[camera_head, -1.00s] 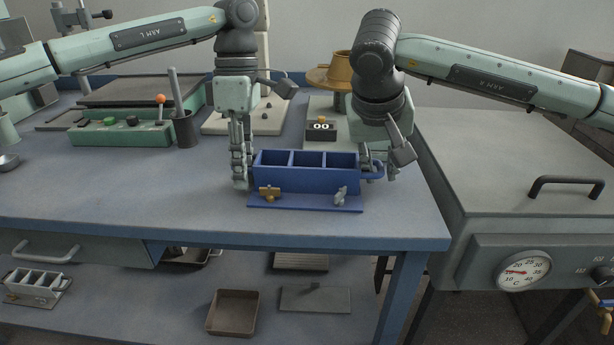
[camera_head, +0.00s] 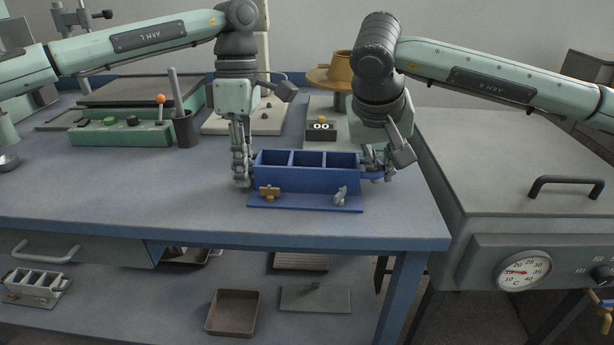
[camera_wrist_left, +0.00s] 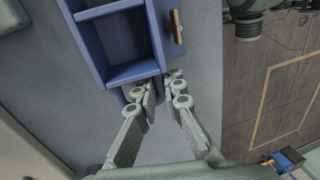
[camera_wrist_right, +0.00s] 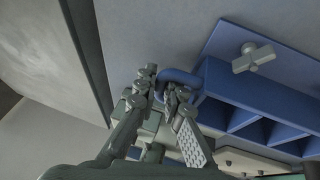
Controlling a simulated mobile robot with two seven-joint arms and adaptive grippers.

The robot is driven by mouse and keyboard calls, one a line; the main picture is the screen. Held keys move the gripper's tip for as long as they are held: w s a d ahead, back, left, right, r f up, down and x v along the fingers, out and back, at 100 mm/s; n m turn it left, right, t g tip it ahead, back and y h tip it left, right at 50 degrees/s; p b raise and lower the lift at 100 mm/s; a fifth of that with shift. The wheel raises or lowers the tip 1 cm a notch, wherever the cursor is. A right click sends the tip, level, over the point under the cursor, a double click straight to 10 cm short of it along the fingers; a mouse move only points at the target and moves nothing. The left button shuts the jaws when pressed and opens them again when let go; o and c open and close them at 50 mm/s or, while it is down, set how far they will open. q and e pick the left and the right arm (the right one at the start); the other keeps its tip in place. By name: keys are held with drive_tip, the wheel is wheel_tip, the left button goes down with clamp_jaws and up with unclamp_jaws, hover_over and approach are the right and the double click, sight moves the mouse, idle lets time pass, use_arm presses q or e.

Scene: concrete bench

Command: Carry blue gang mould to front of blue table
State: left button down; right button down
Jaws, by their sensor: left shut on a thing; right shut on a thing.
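The blue gang mould (camera_head: 306,182) has three open compartments, a base plate, a brass clamp and a grey wing nut on its front side. It is upright at the front of the blue table (camera_head: 120,205). It also shows in the left wrist view (camera_wrist_left: 134,72) and the right wrist view (camera_wrist_right: 262,97). My left gripper (camera_head: 243,180) is shut on the mould's left end; the handle there is mostly hidden by the fingers. My right gripper (camera_head: 376,172) is shut on the looped handle (camera_wrist_right: 180,76) at the mould's right end. I cannot tell whether the base touches the table.
A green control box (camera_head: 120,132) and a dark cup with a pestle (camera_head: 185,130) stand behind at left. A black counter (camera_head: 321,132) stands behind the mould. A grey cabinet with a dial (camera_head: 524,270) adjoins at right. The table's front left is clear.

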use_arm(q)
drive_tip(key=shift+r, duration=0.1)
use_arm(e)
drive_tip(key=shift+r, duration=0.1)
